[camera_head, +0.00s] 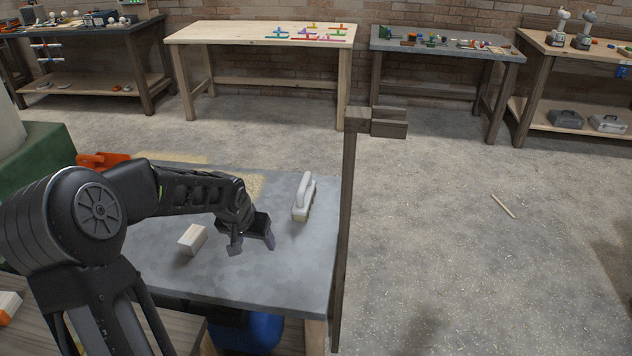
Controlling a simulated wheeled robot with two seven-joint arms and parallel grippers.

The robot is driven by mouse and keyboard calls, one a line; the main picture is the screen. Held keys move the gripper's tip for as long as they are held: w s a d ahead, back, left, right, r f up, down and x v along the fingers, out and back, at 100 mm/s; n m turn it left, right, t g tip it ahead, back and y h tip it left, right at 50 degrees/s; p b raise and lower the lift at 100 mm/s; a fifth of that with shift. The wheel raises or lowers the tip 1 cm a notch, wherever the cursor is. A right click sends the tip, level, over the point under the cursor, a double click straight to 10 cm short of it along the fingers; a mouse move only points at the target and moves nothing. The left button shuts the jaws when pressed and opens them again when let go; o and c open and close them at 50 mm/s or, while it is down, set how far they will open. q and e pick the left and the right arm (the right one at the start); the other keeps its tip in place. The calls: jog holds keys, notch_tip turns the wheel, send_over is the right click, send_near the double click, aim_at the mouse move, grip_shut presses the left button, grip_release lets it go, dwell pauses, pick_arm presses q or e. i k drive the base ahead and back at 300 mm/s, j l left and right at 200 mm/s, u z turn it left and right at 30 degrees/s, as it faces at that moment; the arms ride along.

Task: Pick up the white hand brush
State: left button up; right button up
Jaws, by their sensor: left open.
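The white hand brush (304,196) lies on the grey tabletop (300,270) near its right edge, its handle on top and tan bristles underneath. My left gripper (252,246) is open and empty above the tabletop, to the left of the brush and nearer to me. It does not touch the brush. My right gripper is not in view.
A pale wooden block (192,239) lies left of my left gripper. A dark wooden post (347,220) stands along the table's right edge, close to the brush. An orange object (103,160) is at the far left. Sawdust lies on the tabletop's back part.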

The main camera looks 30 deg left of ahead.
aim_at(304, 193)
jog(key=i, duration=0.85)
